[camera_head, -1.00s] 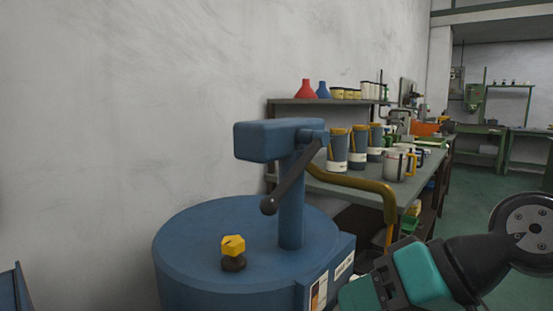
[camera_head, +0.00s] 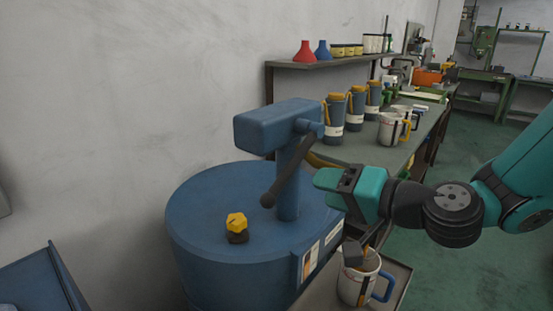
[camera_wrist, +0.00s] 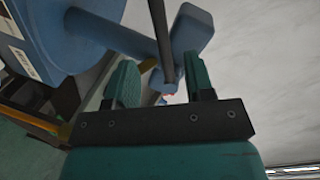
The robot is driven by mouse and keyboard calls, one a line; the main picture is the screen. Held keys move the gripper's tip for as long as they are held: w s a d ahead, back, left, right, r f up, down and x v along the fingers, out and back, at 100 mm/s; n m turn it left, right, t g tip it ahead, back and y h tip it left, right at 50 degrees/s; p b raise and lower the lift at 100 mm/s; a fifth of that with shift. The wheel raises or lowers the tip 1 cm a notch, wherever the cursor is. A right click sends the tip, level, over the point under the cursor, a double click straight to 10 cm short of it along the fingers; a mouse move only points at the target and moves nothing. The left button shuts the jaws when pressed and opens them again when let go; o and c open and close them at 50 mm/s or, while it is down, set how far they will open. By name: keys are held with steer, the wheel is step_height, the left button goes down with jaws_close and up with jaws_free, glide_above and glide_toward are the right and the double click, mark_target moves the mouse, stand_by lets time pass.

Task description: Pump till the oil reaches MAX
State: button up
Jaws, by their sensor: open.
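The blue oil drum (camera_head: 205,210) carries a blue pump head (camera_head: 270,124) on a column (camera_head: 289,190). The dark pump lever (camera_head: 285,177) slants down from the head to a round knob. My gripper (camera_head: 322,183) is open and empty, to the right of the column and apart from the lever in the head view. In the wrist view, the lever (camera_wrist: 159,35) runs down toward the gap between my open fingers (camera_wrist: 158,90). A white jug (camera_head: 352,289) with a blue handle stands beside the drum under a grey nozzle (camera_head: 353,254). The oil level and MAX mark cannot be read.
A yellow cap (camera_head: 237,222) sits on the drum top. A bench (camera_head: 362,152) behind holds several blue cans and jugs, with a shelf (camera_head: 290,64) above. The jug's tray (camera_head: 398,280) is at the front right. The floor at right is clear.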

mark_target(287, 180)
steer(key=p+x, duration=0.4)
steer(key=x, duration=0.8)
steer(key=shift+a+p, duration=0.1)
steer(key=shift+p, duration=0.2)
steer(key=shift+w+a+f, duration=0.15)
steer(key=shift+w+a, duration=0.2)
jaws_close()
